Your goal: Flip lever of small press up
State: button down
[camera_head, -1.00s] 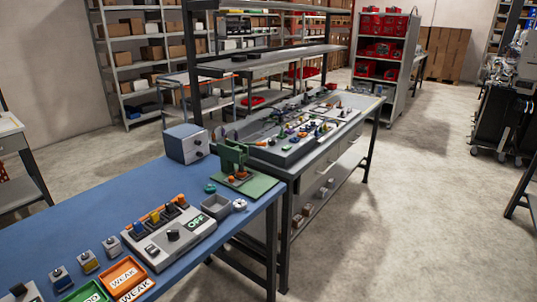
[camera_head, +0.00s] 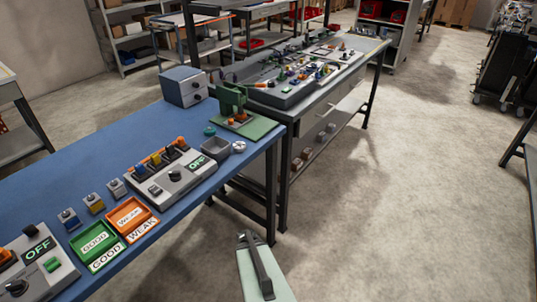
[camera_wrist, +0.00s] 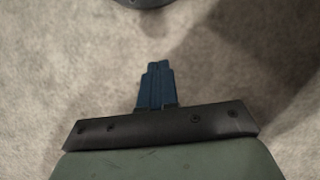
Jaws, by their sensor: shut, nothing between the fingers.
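A small green press (camera_head: 232,100) stands on a green base plate at the far right corner of the blue bench. It has small orange parts low down by the plate. In the head view a pale green part of my arm shows at the bottom, off the bench's right edge and well away from the press.
On the blue bench (camera_head: 65,178) are a blue-grey box (camera_head: 184,87), a grey bin (camera_head: 215,148), a switch panel (camera_head: 172,178), a green tray (camera_head: 95,242) and an orange tray (camera_head: 129,216). A second bench with many parts adjoins behind.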

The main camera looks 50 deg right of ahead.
jog(key=d+r+m+t+h, duration=0.1)
jog(key=d+r+h, duration=0.3)
jog(key=d, duration=1)
jog(key=d+r+t+h, duration=0.25)
jog(key=d+r, duration=0.25)
jog(key=d, duration=0.9)
jog(key=d+r+m+t+h, duration=0.1)
jog(key=d+r+h, duration=0.3)
jog(key=d, duration=1)
jog(key=w+d+r+n+t+h, duration=0.3)
jog(key=w+d+r+n+t, duration=0.15)
jog(key=r, duration=0.55)
jog(key=w+d+r+n+t+h, duration=0.35)
jog(key=w+d+r, duration=0.2)
jog(key=r, duration=0.35)
jog(key=w+a+r+n+t+y, duration=0.3)
jog(key=a+r+n+t+y, duration=0.6)
jog(key=n+t, duration=0.7)
jog(key=a+r, duration=0.3)
jog(key=shift+a+r, duration=0.3)
jog(key=shift+r, duration=0.05)
jog(key=shift+w, duration=0.15)
jog(key=x, duration=1.4)
